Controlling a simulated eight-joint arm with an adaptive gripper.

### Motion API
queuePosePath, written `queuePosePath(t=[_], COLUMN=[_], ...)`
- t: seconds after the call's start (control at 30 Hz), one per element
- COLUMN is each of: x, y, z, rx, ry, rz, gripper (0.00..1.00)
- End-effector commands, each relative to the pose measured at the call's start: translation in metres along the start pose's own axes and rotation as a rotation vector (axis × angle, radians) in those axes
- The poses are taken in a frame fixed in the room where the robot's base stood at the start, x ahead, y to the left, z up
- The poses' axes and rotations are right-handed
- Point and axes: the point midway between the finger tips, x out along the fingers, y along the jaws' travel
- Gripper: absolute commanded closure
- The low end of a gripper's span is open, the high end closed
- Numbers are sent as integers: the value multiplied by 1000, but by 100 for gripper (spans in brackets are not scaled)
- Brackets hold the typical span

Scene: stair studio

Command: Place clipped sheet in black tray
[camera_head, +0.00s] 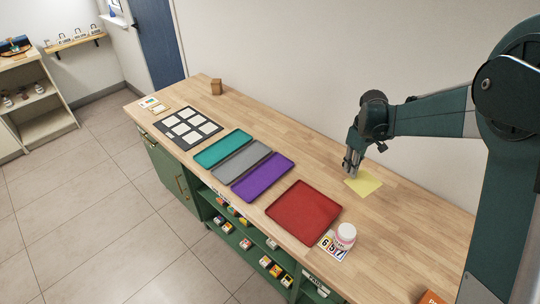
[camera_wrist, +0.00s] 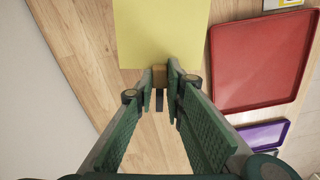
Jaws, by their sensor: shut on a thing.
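A yellow sheet (camera_head: 366,184) is near the right part of the wooden counter, below my gripper (camera_head: 352,168). In the wrist view the sheet (camera_wrist: 162,32) extends beyond the fingertips, with a small tan clip (camera_wrist: 160,74) at its near edge. My gripper (camera_wrist: 160,90) is shut on that clip. I cannot tell whether the sheet touches the counter. No plain black tray is in view; a flat black panel (camera_head: 185,147) with several white squares lies towards the counter's far left end.
A red tray (camera_head: 303,211), purple tray (camera_head: 263,178), grey tray (camera_head: 242,160) and teal tray (camera_head: 222,148) line the counter's front. A small brown block (camera_head: 216,86) is at the back. The strip behind the trays is clear.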

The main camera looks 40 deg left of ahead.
Motion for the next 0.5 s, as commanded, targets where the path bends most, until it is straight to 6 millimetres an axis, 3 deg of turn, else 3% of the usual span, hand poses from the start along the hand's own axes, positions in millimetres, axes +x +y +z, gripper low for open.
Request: queuePosePath(t=[0.03,0.2,0.5], x=[-2,-6,-8], y=[-11,-38,-61], z=[-14,-46,-70], rx=[-39,-145,-230], ry=[0,1,1], rz=[0,0,-1], gripper=[94,94,94])
